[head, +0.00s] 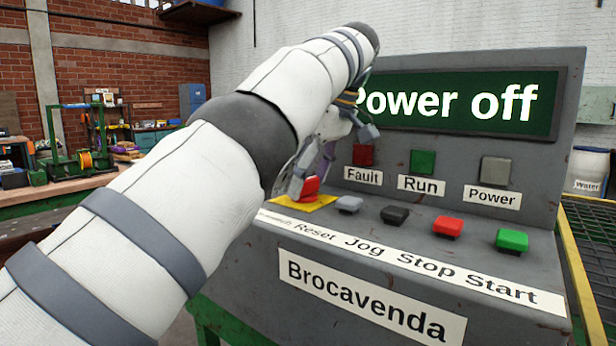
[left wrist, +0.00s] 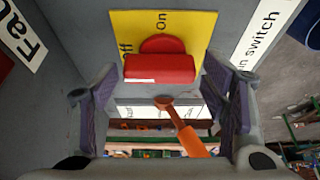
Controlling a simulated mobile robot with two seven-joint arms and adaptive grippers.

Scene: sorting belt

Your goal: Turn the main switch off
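The main switch (head: 309,188) is a red handle on a yellow plate (head: 298,203) at the left end of the grey control panel. In the left wrist view the red handle (left wrist: 160,69) lies across the yellow plate (left wrist: 192,25), marked "On" and a partly hidden "Off". I cannot tell which mark it points to. My left gripper (left wrist: 163,112) is open, its fingers apart on either side below the handle, with no clear contact. In the head view my arm hides most of the gripper (head: 312,165). The panel's screen (head: 465,101) reads "Power off". My right gripper is not in view.
Jog (head: 395,215), Stop (head: 448,227) and Start (head: 511,240) buttons line the panel right of the switch, with a grey button nearest it. Fault, Run and Power lamps sit above. An orange object (left wrist: 192,140), unclear what, shows between the fingers. A workbench (head: 70,182) stands at left.

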